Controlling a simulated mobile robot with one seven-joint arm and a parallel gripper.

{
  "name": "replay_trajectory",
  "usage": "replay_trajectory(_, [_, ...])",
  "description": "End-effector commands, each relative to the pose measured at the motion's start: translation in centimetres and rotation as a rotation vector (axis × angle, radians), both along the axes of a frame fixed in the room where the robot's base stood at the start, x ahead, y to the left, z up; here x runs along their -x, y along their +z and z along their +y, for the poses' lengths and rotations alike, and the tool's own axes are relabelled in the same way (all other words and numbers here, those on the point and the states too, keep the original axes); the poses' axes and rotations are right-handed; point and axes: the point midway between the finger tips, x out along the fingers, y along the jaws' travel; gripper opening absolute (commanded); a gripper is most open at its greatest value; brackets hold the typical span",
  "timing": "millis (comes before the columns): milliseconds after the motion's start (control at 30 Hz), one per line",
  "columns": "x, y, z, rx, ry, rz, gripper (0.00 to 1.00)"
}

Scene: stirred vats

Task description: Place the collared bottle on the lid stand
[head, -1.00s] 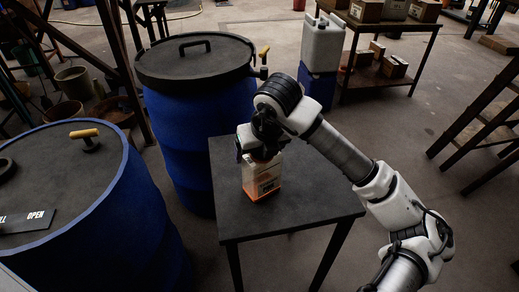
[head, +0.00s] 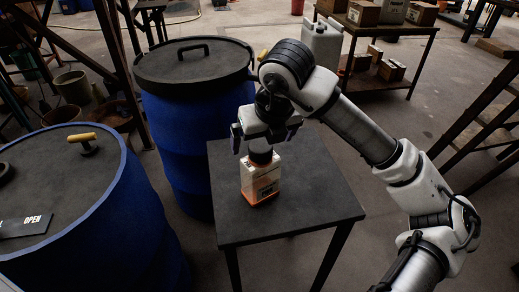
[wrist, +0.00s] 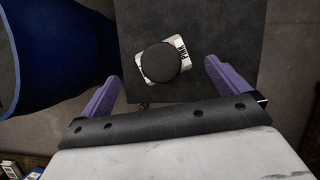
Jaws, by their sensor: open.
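The collared bottle (head: 260,177) stands upright on the small dark table, which seems to be the lid stand (head: 312,208). It has a dark cap, a pale label and an orange base. In the wrist view the bottle's black cap (wrist: 160,62) shows from above, with the label at its edges. My gripper (head: 266,134) is open and empty, above and clear of the bottle. In the wrist view its two purple fingers (wrist: 160,85) are spread wide, one on each side of the bottle and apart from it.
A blue vat with a dark handled lid (head: 195,62) stands close behind and left of the table. Another blue vat (head: 75,185) with an OPEN sign is at the front left. A shelf table with boxes (head: 385,30) and a white canister (head: 322,42) stand at the back right.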

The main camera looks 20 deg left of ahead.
Motion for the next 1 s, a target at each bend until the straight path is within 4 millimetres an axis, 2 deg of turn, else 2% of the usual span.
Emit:
replay_trajectory(100, [0.5,2.1,-0.6,0.001,-0.001,-0.003,1.0])
replay_trajectory(300, [1.1,3.9,-1.1,0.0,-0.001,0.0,1.0])
replay_trajectory(1000, [1.2,4.2,-1.2,-0.001,0.0,0.001,1.0])
